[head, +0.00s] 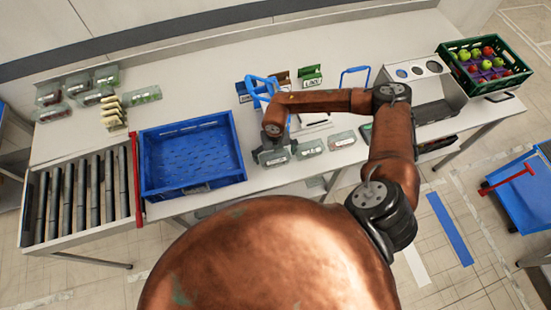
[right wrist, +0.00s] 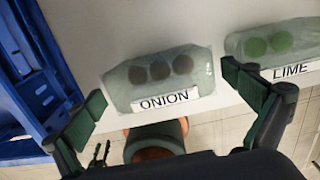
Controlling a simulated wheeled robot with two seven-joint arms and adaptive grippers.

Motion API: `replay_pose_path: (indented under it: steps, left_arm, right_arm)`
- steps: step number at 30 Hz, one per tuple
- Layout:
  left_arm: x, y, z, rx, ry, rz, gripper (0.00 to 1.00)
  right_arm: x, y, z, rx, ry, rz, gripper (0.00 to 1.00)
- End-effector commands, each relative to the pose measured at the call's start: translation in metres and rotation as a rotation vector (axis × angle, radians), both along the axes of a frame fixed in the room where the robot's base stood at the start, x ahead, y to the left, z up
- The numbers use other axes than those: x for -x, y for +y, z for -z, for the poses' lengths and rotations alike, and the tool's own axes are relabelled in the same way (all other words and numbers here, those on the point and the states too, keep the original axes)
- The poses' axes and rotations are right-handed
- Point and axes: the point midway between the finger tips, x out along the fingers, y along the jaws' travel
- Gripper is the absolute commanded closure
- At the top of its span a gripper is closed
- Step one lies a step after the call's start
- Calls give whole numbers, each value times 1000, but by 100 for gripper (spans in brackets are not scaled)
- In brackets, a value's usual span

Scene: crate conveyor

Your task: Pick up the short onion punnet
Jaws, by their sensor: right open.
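The onion punnet (right wrist: 160,78) is a short clear tray with dark round onions and a white ONION label, lying on the table near its front edge. In the head view it appears to be the leftmost front punnet (head: 273,158), partly covered by my right gripper (head: 273,146). In the right wrist view, my right gripper (right wrist: 165,88) is open and empty, with one green-padded finger toward each end of the punnet. No finger visibly touches it. My left gripper is not in view.
A lime punnet (right wrist: 278,42) stands close to the right. A blue crate (head: 192,190) is at the left, beside the roller conveyor (head: 82,204). More punnets (head: 96,96) stand at the back left. A green crate (head: 443,50) of fruit is at the far right.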

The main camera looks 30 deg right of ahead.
Motion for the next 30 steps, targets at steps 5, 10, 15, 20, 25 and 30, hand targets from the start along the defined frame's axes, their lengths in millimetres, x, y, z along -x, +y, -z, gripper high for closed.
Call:
replay_pose_path:
  steps: [5,10,15,20,25,30]
  left_arm:
    - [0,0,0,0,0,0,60]
    - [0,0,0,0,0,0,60]
    - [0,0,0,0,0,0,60]
    - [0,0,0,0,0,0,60]
    - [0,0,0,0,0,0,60]
    - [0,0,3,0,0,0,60]
  right_arm:
    - [0,0,0,0,1,0,3]
    - [0,0,0,-1,1,0,14]
    - [0,1,0,-1,1,-1,26]
    - [0,1,0,-1,1,-1,35]
    - [0,1,0,-1,1,-1,35]
    - [0,1,-5,-1,0,-1,35]
